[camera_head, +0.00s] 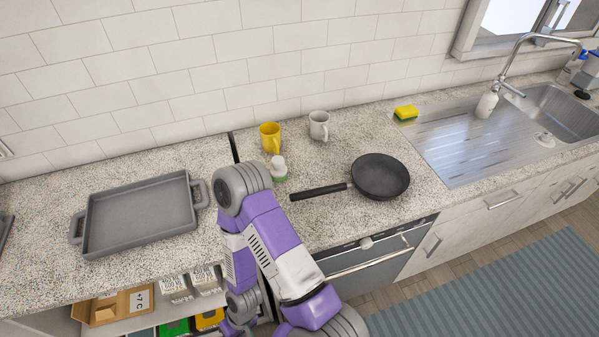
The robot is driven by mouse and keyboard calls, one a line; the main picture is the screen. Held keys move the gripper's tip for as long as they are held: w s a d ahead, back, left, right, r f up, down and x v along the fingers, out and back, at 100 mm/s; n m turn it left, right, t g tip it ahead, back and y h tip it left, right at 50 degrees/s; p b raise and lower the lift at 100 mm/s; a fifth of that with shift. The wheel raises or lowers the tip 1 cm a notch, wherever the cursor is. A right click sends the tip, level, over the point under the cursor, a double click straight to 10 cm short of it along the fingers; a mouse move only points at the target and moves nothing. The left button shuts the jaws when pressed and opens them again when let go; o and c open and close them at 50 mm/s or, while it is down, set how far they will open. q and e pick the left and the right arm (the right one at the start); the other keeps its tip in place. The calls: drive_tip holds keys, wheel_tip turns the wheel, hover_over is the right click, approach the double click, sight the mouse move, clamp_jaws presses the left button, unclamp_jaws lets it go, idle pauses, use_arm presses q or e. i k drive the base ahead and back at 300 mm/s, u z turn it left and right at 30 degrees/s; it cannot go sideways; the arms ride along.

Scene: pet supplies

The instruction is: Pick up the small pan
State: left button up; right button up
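A small dark pan (381,174) sits upright on the speckled countertop, right of the middle in the head view. Its long black handle (318,192) points left, toward my arm. One of my purple and grey arms rises from the bottom edge, bends over the counter left of the handle and folds back down. There is a gap between this arm and the handle tip. Neither gripper can be made out. A thin dark upright piece (233,147) shows just behind the arm; the arm hides its lower part.
A grey baking tray (145,211) lies left of my arm. A yellow mug (270,137), a white mug (319,125) and a small bottle (279,168) stand behind the handle. A sponge (405,113) and metal sink (548,112) are right. An open shelf (140,322) is below the counter.

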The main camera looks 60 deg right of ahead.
sight(378, 177)
drive_tip(key=u, duration=0.95)
drive_tip(key=k, duration=1.2)
drive_tip(key=z, duration=2.2)
